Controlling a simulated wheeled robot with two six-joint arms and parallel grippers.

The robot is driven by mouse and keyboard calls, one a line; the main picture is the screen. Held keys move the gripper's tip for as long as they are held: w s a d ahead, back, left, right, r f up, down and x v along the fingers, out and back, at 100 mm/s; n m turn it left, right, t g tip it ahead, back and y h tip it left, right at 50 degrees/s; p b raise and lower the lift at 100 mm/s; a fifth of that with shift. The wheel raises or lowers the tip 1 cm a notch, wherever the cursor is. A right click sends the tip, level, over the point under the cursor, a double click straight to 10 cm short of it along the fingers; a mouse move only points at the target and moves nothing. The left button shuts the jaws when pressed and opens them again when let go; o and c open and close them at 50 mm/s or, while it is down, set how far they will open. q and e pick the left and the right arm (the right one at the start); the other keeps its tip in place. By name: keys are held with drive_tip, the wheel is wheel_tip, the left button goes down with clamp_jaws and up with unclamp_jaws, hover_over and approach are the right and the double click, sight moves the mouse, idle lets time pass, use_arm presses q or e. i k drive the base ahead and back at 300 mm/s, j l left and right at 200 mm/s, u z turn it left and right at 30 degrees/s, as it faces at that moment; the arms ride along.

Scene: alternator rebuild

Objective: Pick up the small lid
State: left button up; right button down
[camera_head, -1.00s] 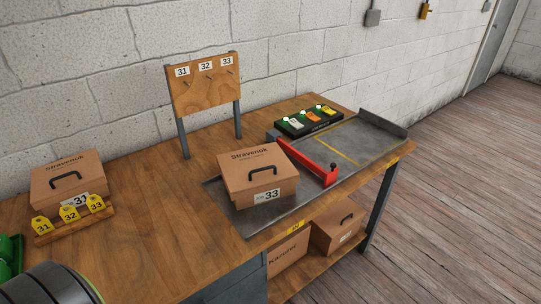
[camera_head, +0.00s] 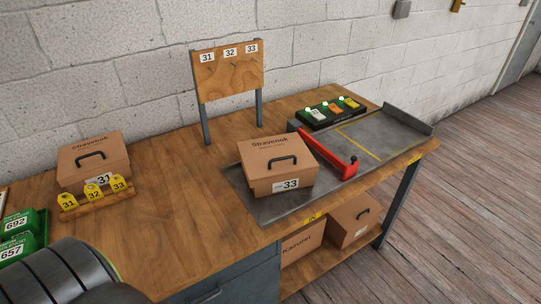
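I cannot pick out a separate small lid. A cardboard box marked 33 (camera_head: 277,170) with a black handle on its closed top stands on the grey metal plate (camera_head: 375,134). A similar box marked 31 (camera_head: 92,161) stands at the left back of the table, also closed, with a black handle. A dark ribbed rounded shape, seemingly part of my own body, fills the lower left corner. Neither gripper shows in the view.
A red bar (camera_head: 328,156) crosses the metal plate right of box 33. Yellow tags (camera_head: 94,192) stand in a wooden rack. Green bins (camera_head: 18,246) are at left. A hook board (camera_head: 229,72) rises at the back. The table middle (camera_head: 165,205) is clear.

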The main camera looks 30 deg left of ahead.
sight(268, 161)
drive_tip(key=i+l+u, duration=0.1)
drive_tip(key=u, duration=1.4)
drive_tip(key=i+l+u, duration=0.15)
drive_tip(key=l+u, duration=0.35)
drive_tip(key=l, duration=0.25)
drive_tip(key=l+u, duration=0.45)
drive_tip(key=l, duration=0.35)
drive_tip(key=k+l+u, duration=0.1)
drive_tip(key=l+u, duration=0.4)
drive_tip(key=l, duration=0.3)
